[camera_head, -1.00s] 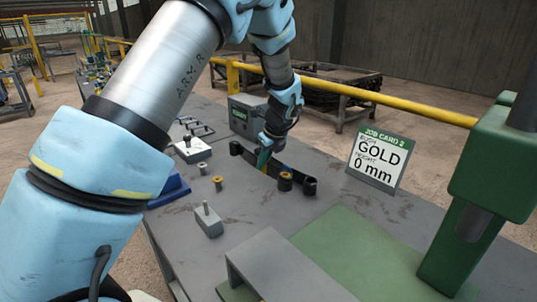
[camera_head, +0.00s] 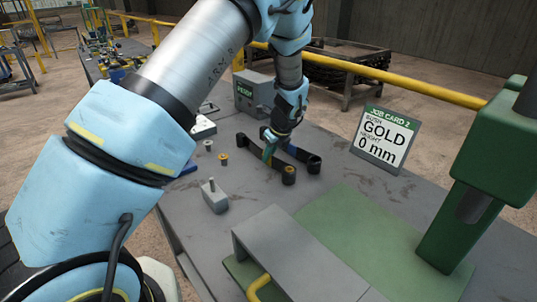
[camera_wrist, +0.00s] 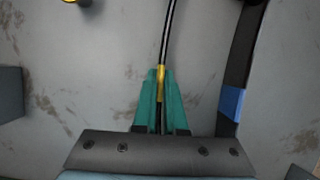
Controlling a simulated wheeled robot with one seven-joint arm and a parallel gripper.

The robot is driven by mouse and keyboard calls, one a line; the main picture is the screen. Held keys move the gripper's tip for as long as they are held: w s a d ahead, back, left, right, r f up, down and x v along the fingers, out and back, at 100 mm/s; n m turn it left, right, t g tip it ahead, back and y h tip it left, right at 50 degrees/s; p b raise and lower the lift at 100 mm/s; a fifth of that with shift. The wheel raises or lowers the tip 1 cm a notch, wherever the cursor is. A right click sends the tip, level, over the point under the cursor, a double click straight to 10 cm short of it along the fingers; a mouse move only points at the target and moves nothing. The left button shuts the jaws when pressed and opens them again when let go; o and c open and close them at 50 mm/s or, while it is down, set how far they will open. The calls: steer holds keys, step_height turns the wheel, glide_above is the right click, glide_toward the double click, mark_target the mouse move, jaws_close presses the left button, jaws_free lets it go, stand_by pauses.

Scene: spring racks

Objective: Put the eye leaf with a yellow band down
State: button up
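My gripper (camera_head: 269,152) is shut on the dark eye leaf with a yellow band (camera_head: 279,169). In the wrist view its green fingertips (camera_wrist: 158,85) close on the narrow edge of this leaf at the yellow band (camera_wrist: 161,80). The leaf's near end has a rolled eye with a gold-coloured centre. I cannot tell whether the leaf touches the table or is just above it. A second dark leaf with a blue band (camera_wrist: 231,102) lies beside it to the right, apart from it; in the head view this leaf (camera_head: 304,156) is partly behind my gripper.
The grey table (camera_head: 330,190) has a job card (camera_head: 385,138) reading gold, 0 mm. A grey block with a pin (camera_head: 214,198), small bushes (camera_head: 223,159), a grey box (camera_head: 254,95), a grey bracket (camera_head: 285,245) and a green press (camera_head: 470,190) stand around.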

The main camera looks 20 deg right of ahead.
steer(key=o, duration=0.5)
steer(key=shift+c, duration=0.2)
steer(key=shift+r, duration=0.25)
steer(key=b+v, duration=0.3)
steer(key=v, duration=0.9)
steer(key=a+r+n+g, duration=0.1)
steer(key=a+n+g, duration=0.1)
steer(key=a+n, duration=1.3)
steer(key=s+a+n+h, duration=0.1)
steer(key=s+a+n, duration=0.4)
steer(key=a+n, duration=0.3)
steer(key=s+a+n, duration=0.5)
steer(key=a+n, duration=0.3)
steer(key=a, duration=0.6)
steer(key=shift+s+g+h, duration=0.15)
steer(key=shift+g+h, duration=0.15)
steer(key=shift+h, duration=0.1)
steer(key=shift+f, duration=0.1)
